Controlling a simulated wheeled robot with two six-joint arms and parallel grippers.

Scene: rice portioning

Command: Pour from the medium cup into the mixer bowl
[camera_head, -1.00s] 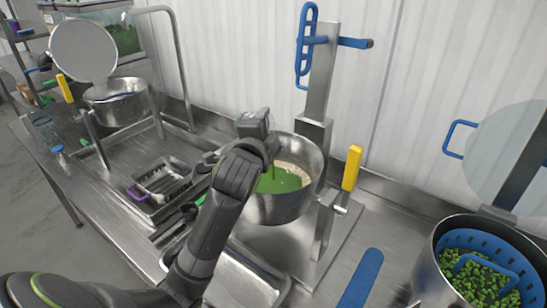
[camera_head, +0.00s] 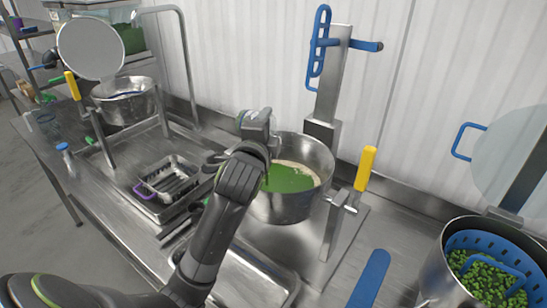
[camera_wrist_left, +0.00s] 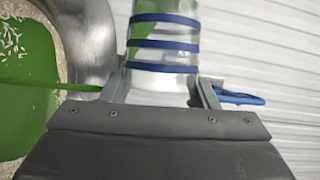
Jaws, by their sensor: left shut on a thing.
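The mixer bowl (camera_head: 285,207) is a round steel bowl on the counter, holding green liquid (camera_head: 288,180) with pale rice grains at its far side. My left gripper (camera_wrist_left: 158,92) is shut on the medium cup (camera_wrist_left: 165,52), a clear cup with blue bands, seen in the left wrist view. In the head view my left wrist is over the left rim of the bowl and the cup is mostly hidden behind it. A thin green strip runs beside the cup towards the bowl in the left wrist view; I cannot tell if it is flowing liquid. My right gripper is out of view.
A steel post with a blue handle (camera_head: 320,48) stands behind the bowl, and a yellow-handled lever (camera_head: 365,168) to its right. A pot with a blue basket of peas (camera_head: 488,275) is at the lower right. A second steel bowl (camera_head: 124,108) and a small tray (camera_head: 168,187) are left.

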